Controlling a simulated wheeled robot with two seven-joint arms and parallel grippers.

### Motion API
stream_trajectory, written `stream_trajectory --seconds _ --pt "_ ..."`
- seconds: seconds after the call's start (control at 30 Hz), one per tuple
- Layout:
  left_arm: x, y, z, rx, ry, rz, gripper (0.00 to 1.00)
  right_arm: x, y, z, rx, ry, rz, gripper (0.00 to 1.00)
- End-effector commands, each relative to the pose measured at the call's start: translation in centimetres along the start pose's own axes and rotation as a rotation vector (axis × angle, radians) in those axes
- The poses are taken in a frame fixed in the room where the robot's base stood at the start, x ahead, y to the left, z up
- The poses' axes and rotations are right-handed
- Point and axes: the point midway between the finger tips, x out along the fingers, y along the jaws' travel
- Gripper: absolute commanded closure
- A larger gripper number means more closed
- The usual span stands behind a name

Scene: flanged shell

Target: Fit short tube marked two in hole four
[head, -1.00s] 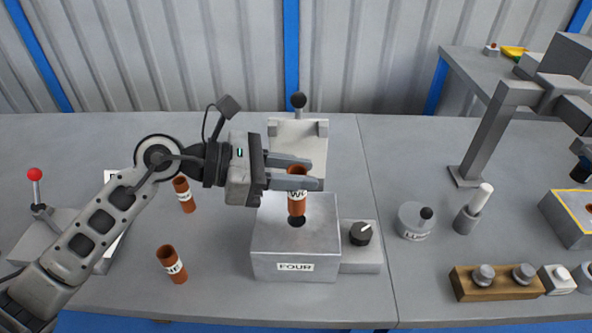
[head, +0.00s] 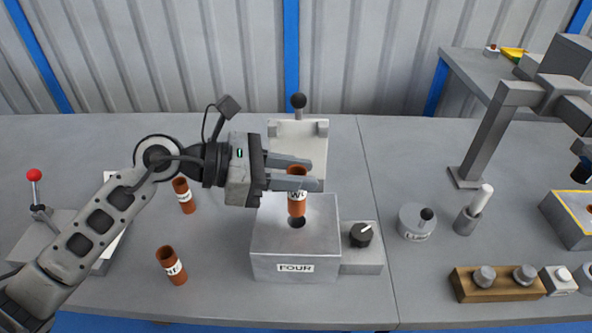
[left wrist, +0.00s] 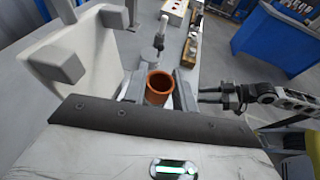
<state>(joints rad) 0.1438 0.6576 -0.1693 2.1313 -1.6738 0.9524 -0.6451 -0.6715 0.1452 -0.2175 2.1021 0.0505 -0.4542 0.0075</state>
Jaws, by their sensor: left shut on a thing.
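My left gripper (head: 292,173) is shut on a short copper-coloured tube (head: 297,201). The tube is upright, and its white label is partly hidden by a finger. Its lower end is just above the dark hole (head: 297,222) in the top of the grey block marked FOUR (head: 265,240); I cannot tell whether it enters the hole. In the left wrist view the tube's open top (left wrist: 159,84) shows between the fingers. My right gripper does not show clearly in the head view.
A box with a black knob (head: 361,235) touches the block's right side. A pale bracket (head: 312,150) stands behind. A lidded pot (head: 416,222) is farther right.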

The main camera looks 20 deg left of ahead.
Motion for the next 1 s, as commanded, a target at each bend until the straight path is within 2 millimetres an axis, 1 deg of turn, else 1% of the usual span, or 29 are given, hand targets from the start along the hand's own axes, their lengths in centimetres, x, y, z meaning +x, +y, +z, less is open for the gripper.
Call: stream_trajectory --seconds 0.37,0.73,1.0 --pt "0.3 0.0 -0.9 0.001 -0.002 0.001 1.00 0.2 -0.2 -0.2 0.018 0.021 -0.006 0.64" --pt "0.6 0.0 -1.8 0.001 -0.002 0.001 1.00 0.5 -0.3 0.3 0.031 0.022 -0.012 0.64" --pt "0.8 0.0 -2.4 0.001 -0.001 0.001 1.00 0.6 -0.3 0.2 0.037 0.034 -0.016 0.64"
